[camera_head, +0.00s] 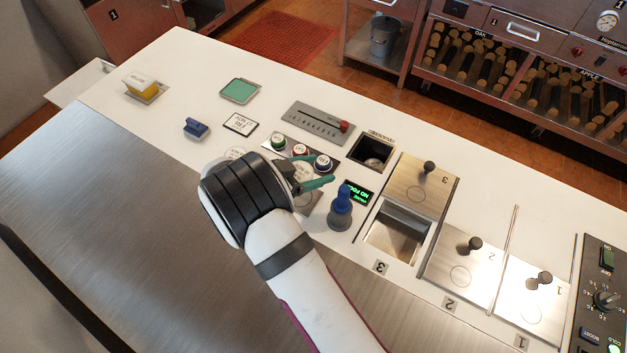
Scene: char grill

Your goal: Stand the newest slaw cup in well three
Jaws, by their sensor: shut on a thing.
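The labels are too small to read surely. My gripper (322,168) has its green fingers on either side of the blue-ringed cup and is shut on it. The cup looks upright; its lower part is hidden. Well three (398,238) is open, to the right of my gripper, and no cup shows in it. Its steel lid (423,186) with a black knob lies behind the opening.
Wells two (462,268) and one (532,300) are covered by knobbed lids. A blue-topped grey stamp-like object (341,208) and a small display (358,194) stand between my gripper and well three. A square dark opening (372,153) lies behind. A small sign (241,124) lies left.

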